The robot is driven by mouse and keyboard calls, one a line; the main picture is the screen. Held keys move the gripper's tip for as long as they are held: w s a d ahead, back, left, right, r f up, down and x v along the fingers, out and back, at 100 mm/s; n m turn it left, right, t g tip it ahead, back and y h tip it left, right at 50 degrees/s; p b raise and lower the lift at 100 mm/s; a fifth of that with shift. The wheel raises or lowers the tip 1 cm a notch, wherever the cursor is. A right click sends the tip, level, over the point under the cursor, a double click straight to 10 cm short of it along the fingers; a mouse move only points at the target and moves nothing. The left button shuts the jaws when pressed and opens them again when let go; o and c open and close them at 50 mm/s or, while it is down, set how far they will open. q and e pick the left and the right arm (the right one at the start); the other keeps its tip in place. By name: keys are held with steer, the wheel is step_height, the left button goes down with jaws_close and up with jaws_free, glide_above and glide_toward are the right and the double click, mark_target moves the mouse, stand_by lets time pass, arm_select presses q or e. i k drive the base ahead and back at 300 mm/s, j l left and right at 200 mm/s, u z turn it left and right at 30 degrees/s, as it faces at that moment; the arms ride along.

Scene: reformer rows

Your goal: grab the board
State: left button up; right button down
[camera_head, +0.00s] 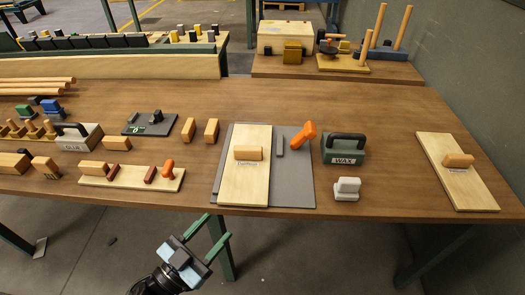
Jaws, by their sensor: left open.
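A pale wooden board (237,186) with a small wooden block handle (248,153) lies on a grey mat (296,188) near the front middle of the table. A similar pale board (452,180) with a block handle (457,160) lies at the right end. A third, lower board (126,180) with dark red pieces and an orange knob lies to the left; which one is meant I cannot tell. My left gripper (216,227) is open and empty, with green fingers, in front of the table's front edge, just below the middle board in the picture. My right gripper is not in view.
An orange tool (302,134) lies on the mat. A green WAX box (344,148) and a small white block (347,189) stand right of it. Wooden blocks, a labelled box (80,138) and rods crowd the left. Table between WAX box and right board is clear.

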mark_target(245, 182)
steer(key=i+l, duration=0.15)
steer(key=l, duration=0.2)
steer(key=i+l, duration=0.35)
steer(key=l, duration=0.3)
steer(key=i+l, duration=0.15)
steer(key=l, duration=0.15)
